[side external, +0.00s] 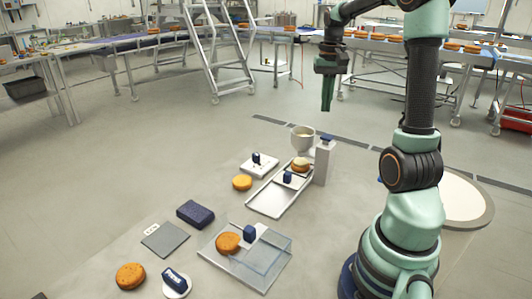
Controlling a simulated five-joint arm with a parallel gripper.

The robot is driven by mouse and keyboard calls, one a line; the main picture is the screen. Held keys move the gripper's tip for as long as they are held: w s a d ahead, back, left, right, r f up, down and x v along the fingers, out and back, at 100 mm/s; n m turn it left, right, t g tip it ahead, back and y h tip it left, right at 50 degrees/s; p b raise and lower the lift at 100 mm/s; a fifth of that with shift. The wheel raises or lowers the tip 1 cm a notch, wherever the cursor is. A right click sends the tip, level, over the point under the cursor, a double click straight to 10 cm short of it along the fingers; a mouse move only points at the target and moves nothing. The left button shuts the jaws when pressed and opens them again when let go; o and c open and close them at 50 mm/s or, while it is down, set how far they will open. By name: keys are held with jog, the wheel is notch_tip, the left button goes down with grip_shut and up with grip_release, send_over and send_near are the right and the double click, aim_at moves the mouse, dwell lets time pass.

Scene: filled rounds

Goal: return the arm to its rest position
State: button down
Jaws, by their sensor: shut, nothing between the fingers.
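My gripper (327,104) is shut and empty. It points straight down, high above the work area, up and to the right of the white cup. My arm is raised, and it bends over from the right to the gripper. The gripper touches none of the objects below.
A long white tray (264,204) holds a filled round (300,164) and a blue-handled piece (288,176). A white post (324,165) and a cup (303,138) stand beside it. A clear tray (268,268), a dark blue block (195,214) and loose rounds (130,276) lie nearer.

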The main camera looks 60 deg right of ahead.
jog(key=w+a+n+t, duration=0.1)
jog(key=a+n+t, duration=0.4)
jog(key=a, duration=2.4)
jog(key=n, duration=0.6)
jog(key=shift+r, duration=0.35)
